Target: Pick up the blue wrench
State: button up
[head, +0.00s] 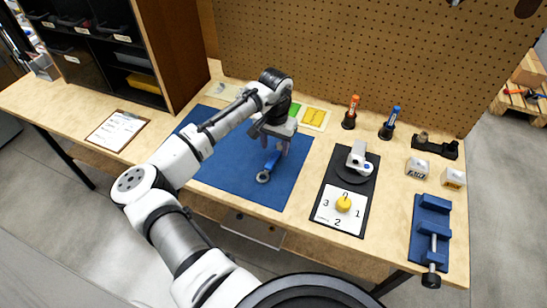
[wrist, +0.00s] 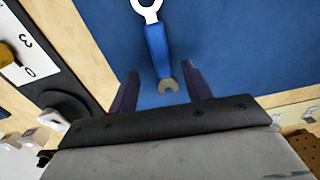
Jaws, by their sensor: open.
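The blue wrench (head: 270,165) lies on the blue mat (head: 222,178) on the workbench. Its ring end points toward the bench's front edge in the head view. In the wrist view the wrench (wrist: 157,48) shows its blue handle, a pale end at the top and an open grey jaw end. My gripper (head: 273,150) is over the mat at the wrench's far end. In the wrist view my gripper (wrist: 160,82) is open, with its dark fingers on either side of the wrench's grey jaw end. I cannot tell the exact height of the fingers above the mat.
A black plate with a yellow knob (head: 343,203) stands right of the mat. Orange (head: 351,112) and blue (head: 390,123) screwdrivers stand behind. A blue vise (head: 431,230) is at the right end. A clipboard (head: 117,130) lies left. A pegboard (head: 370,60) closes the back.

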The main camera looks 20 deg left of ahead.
aim_at(274, 156)
jog(key=shift+a+f+p, duration=0.1)
jog(key=shift+f+p, duration=0.55)
jog(key=shift+f, duration=1.5)
jog(key=shift+c, duration=0.3)
grip_shut()
jog(key=shift+r, duration=0.15)
